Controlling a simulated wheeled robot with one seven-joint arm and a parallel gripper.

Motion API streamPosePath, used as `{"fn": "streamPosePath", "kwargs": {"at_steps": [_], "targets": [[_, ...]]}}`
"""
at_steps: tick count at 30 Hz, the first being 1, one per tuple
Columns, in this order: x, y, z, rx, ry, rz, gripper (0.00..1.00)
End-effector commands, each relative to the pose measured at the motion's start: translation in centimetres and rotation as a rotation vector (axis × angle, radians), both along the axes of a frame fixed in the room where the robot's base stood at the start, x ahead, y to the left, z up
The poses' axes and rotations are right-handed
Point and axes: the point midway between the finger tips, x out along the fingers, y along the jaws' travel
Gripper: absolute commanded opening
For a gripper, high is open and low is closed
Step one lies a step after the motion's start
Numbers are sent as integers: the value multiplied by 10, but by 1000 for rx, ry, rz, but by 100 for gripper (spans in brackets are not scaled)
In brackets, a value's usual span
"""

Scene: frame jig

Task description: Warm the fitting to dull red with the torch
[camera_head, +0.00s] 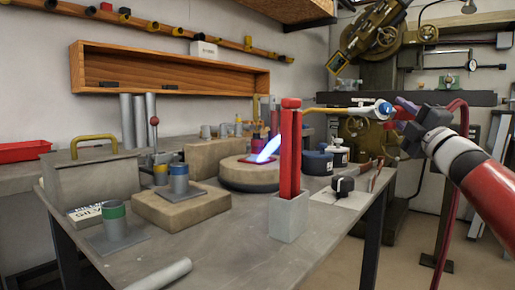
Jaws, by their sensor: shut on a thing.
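My gripper (394,112) is at the right, shut on the torch (335,111) by its blue-and-white handle end. The torch's thin brass tube runs left, and its tip is hidden behind tall red bars. A blue-white flame (268,148) shows left of the bars and slants down to the left. It reaches a small reddish piece, probably the fitting (243,159), on a round stone-like block (246,177). The flame partly covers this piece, so I cannot tell whether its red is heat or its own colour.
Red bars (290,150) stand upright in a grey holder (290,218) on the bench (225,244), in front of the flame. Left are a tan block (181,208) with a blue-banded cylinder (179,180) and a green-banded cylinder (115,222). Dark pots (318,163) stand behind right.

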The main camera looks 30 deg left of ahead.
Motion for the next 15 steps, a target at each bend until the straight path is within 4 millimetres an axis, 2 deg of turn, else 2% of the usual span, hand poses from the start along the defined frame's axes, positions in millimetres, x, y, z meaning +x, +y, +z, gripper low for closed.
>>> {"fn": "streamPosePath", "kwargs": {"at_steps": [1,15], "targets": [[-1,-2,6,1,-3,0,2],[0,-6,10,2,-3,-1,2]]}}
